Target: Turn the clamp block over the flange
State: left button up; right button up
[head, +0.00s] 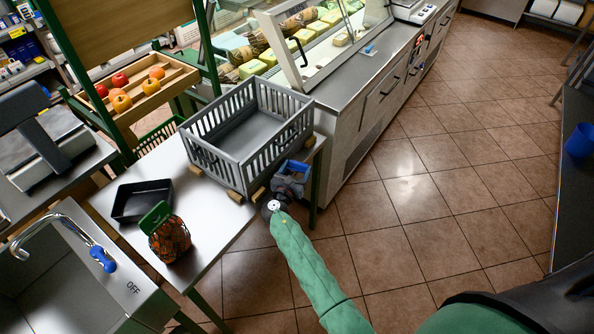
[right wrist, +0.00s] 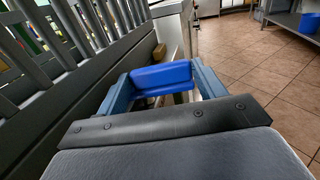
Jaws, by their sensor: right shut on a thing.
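The grey slatted crate (head: 240,125) stands on the white table, and its low edge lies close to small wooden blocks. One wooden block (head: 258,194) sits at the table's front edge by the crate's near corner, another (head: 235,196) just left of it, and a third (head: 193,170) near the left corner. My right gripper (head: 292,172) is at the table's right edge, beside the crate. In the right wrist view its fingers (right wrist: 163,82) are shut on a bright blue block (right wrist: 162,75). A wooden piece (right wrist: 147,101) shows behind it, partly hidden. My left gripper is not in view.
A black tray (head: 142,200) and a netted orange bag with a green top (head: 168,238) stand on the table's left part. A sink (head: 75,290) is at lower left. The glass-fronted counter (head: 360,85) stands behind the crate. Tiled floor is open to the right.

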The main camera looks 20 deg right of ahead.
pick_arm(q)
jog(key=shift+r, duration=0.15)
pick_arm(e)
jog(key=shift+r, duration=0.1)
jog(key=o, duration=1)
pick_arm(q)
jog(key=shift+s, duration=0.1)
pick_arm(e)
jog(key=shift+a, duration=0.1)
jog(key=shift+s+a+f, duration=0.2)
jog(key=shift+s, duration=0.1)
pick_arm(q)
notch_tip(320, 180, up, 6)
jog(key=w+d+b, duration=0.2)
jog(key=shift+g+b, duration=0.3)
jog(key=shift+b, duration=0.1)
pick_arm(e)
jog(key=shift+v, duration=3.45)
jog(key=shift+r, duration=0.15)
jog(key=shift+c, duration=0.3)
